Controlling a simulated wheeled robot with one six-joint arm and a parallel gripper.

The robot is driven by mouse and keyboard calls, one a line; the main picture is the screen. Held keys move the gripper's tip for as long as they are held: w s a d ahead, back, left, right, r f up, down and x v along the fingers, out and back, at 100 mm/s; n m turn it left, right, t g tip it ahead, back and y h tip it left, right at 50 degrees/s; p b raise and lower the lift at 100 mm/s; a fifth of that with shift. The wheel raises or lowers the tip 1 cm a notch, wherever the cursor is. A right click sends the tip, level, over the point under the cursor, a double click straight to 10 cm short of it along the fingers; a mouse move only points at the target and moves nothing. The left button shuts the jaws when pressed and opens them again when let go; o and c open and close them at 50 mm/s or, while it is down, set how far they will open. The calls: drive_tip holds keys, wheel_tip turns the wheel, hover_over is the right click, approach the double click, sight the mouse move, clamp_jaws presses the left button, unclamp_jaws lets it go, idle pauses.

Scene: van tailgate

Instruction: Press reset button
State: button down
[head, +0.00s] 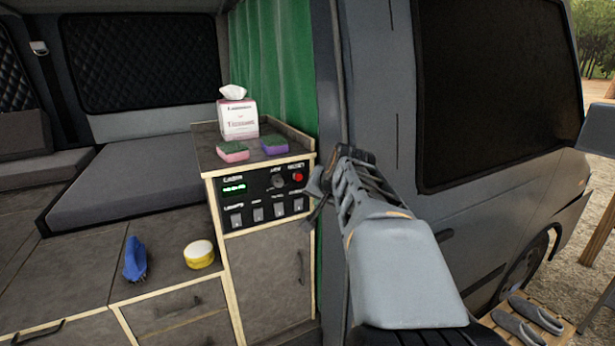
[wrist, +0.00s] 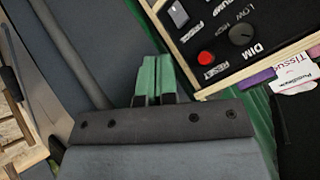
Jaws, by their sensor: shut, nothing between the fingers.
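The red reset button (head: 298,177) sits at the upper right of the black control panel (head: 262,196) on the cabinet front. In the wrist view the red button (wrist: 205,58) lies beside the printed word RESET, next to the black DIM knob (wrist: 243,33). My gripper (wrist: 153,68) shows there with its two green fingers shut together and empty, to the left of the panel and apart from the button. In the head view my gripper (head: 318,190) is at the right edge of the panel, its fingertips hard to make out.
A tissue box (head: 239,120), a pink sponge (head: 232,152) and a purple sponge (head: 274,146) stand on the cabinet top. Switches (head: 258,214) line the panel's lower row. A green curtain (head: 275,60) and the van's door pillar (head: 330,100) are close to my arm.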

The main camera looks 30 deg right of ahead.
sight(298, 176)
drive_tip(key=shift+w, duration=0.1)
drive_tip(key=shift+w+d+p, duration=0.2)
drive_tip(key=shift+w+p, duration=0.55)
drive_tip(key=shift+w, duration=0.65)
drive_tip(key=shift+w+d+p, duration=0.2)
drive_tip(key=shift+w+p, duration=0.5)
drive_tip(key=shift+w, duration=0.75)
drive_tip(key=shift+w+d+p, duration=0.2)
drive_tip(key=shift+w+p, duration=0.55)
drive_tip(key=shift+w, duration=0.65)
drive_tip(key=shift+w, duration=0.15)
drive_tip(key=shift+w+f, duration=0.1)
drive_tip(key=shift+w, duration=0.3)
drive_tip(key=shift+w+p, duration=0.3)
drive_tip(key=shift+w, duration=0.2)
drive_tip(key=shift+s, duration=0.15)
drive_tip(key=shift+s+a+b, duration=0.15)
drive_tip(key=shift+s+b, duration=0.45)
drive_tip(key=shift+s, duration=0.2)
